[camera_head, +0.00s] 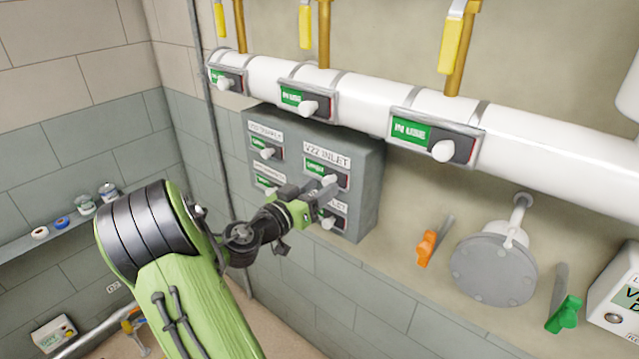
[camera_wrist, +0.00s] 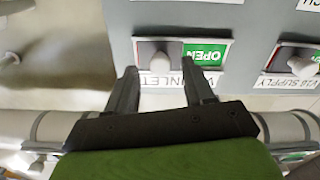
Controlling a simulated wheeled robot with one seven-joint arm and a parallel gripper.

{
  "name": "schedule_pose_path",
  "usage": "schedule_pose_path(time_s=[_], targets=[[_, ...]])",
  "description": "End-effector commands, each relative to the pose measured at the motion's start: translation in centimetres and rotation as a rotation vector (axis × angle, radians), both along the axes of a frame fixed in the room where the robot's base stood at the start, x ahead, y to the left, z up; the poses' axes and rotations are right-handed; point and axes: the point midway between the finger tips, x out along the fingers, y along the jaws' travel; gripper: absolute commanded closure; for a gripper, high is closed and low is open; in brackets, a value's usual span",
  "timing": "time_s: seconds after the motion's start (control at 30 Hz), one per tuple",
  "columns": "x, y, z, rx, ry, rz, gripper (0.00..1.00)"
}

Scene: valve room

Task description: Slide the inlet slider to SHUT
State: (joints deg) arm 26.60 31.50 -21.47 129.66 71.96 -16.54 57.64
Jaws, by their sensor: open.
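The inlet slider (camera_head: 330,180) is a white knob in a dark slot under the "V22 INLET" label, on a grey box on the wall. In the wrist view, which is upside down, the white knob (camera_wrist: 153,62) stands at one end of its slot, with a green OPEN field (camera_wrist: 203,54) uncovered beside it. My gripper (camera_head: 325,194) is close in front of the box. In the wrist view my gripper (camera_wrist: 162,80) is open and empty. Its two fingers lie over the label, just short of the knob, which lies between their lines. I see no contact.
Other sliders sit on the same box, including a supply slider (camera_wrist: 300,64). A white pipe (camera_head: 360,92) with several "IN USE" sliders runs above the box. An orange handle (camera_head: 426,248) and a round flange (camera_head: 494,266) are to the right. A shelf (camera_head: 60,235) is at left.

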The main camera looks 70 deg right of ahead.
Motion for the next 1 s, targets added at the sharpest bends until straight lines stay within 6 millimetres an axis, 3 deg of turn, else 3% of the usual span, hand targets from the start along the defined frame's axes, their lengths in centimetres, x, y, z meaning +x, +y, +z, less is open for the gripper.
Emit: schedule_pose_path(time_s=[0.33,0.7,1.0], targets=[[-0.37,-0.89,-0.04,0.001,0.001,0.001,0.47],[-0.37,-0.84,-0.04,0.000,0.001,0.000,1.00],[0.29,-1.13,-0.12,-0.002,-0.002,0.001,1.00]])
